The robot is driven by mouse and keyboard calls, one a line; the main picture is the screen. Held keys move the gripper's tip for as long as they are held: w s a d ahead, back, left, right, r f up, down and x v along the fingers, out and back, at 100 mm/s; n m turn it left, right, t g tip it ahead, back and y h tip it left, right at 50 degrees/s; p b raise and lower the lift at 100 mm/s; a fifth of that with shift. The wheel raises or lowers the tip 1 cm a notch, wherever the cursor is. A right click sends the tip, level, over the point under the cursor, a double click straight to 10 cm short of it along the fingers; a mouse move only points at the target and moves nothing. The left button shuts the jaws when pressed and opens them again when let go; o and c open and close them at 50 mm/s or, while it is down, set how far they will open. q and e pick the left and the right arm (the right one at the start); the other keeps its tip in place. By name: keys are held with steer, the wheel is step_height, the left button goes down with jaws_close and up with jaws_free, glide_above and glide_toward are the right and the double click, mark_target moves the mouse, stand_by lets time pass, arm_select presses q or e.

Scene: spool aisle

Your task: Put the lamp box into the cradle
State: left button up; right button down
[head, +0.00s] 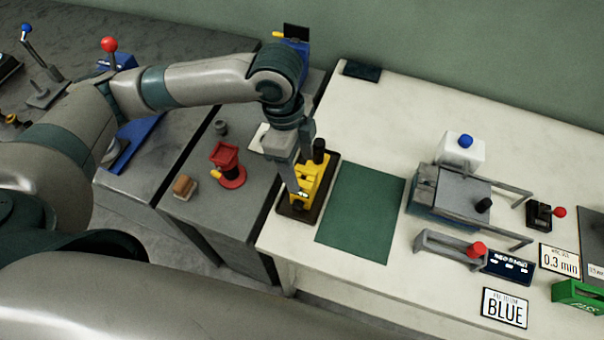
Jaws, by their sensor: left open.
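A yellow box (318,173) with black parts, which looks like the lamp box, is at the left end of the white table. It stands within the outline of a dark brown tray (330,165), which may be the cradle. I cannot tell whether it is fully seated there. My left gripper (301,168) points down at the yellow box with its fingers apart, and partly covers it. Whether the fingers touch the box is unclear. My right gripper is not in view.
A green mat (362,212) lies bare right of the tray. Further right are a grey slide fixture (462,194), a white box with a blue knob (460,152) and a BLUE sign (504,308). A red device (228,166) and a brown block (185,187) stand on the grey cabinet.

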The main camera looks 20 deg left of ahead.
arm_select(q)
step_height(320, 180, up, 7)
steer(key=a, duration=0.1)
steer(key=shift+b, duration=0.45)
steer(key=shift+f, duration=0.15)
stand_by(0.4)
